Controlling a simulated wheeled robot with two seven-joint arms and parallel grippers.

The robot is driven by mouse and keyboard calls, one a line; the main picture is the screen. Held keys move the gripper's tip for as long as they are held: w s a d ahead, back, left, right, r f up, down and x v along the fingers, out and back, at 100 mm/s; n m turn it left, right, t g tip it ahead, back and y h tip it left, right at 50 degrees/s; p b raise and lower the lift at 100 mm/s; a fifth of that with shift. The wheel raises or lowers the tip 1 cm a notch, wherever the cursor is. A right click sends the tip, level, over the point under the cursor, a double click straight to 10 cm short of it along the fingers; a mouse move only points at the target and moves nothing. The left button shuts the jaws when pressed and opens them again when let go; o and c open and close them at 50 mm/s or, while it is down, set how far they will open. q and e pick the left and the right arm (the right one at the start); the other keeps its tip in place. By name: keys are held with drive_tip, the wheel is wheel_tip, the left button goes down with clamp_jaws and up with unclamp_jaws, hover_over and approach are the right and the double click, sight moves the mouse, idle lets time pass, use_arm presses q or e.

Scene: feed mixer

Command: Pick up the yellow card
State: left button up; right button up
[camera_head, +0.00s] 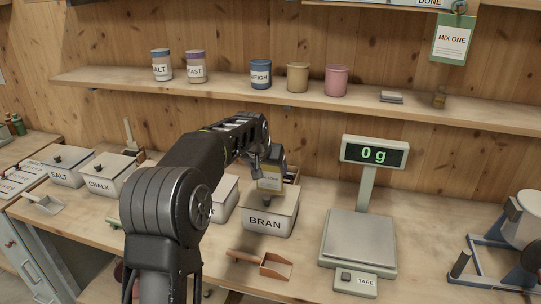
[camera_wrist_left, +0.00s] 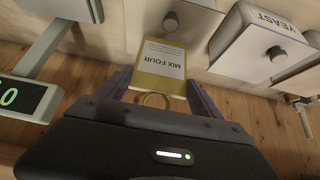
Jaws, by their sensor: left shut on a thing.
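The yellow card (camera_wrist_left: 165,66) shows in the left wrist view, with a white face reading "MIX FOUR" and a ring at its near end. My left gripper (camera_wrist_left: 160,93) has a finger on each side of it and is shut on it. In the head view the card (camera_head: 270,183) hangs at the left gripper (camera_head: 268,160), in front of and above the BRAN box. The arm and gripper hide part of the boxes behind. My right gripper is not in view.
The BRAN box (camera_head: 268,221) has a knobbed lid just below the card. A scale (camera_head: 359,240) reading 0 g stands to the right. A copper scoop (camera_head: 275,266) lies in front. Jars line the shelf (camera_head: 225,90); a green MIX ONE card (camera_head: 453,40) hangs upper right.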

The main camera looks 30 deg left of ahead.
use_arm(q)
drive_tip(key=shift+s+d+r+g+p, duration=0.1)
drive_tip(key=shift+s+r+g+p, duration=0.2)
drive_tip(key=shift+s+p, duration=0.2)
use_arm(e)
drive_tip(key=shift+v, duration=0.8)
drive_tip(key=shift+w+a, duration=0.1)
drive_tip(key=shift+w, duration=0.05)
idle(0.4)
